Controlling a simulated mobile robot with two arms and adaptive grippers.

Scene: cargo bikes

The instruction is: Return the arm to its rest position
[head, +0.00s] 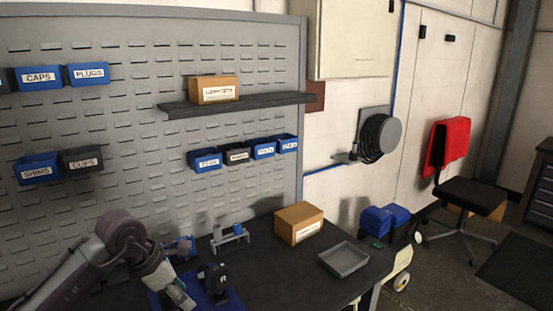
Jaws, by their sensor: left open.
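My left arm comes in from the lower left. A black holder marked R (214,281) stands on the mat just right of the gripper. My right gripper is not in view.
A grey stand with blue parts (230,236), a cardboard box (299,223) and an empty grey tray (344,259) are on the bench. Behind rises a slotted panel (150,110) with labelled bins and a shelf (240,104). A chair (470,196) stands right.

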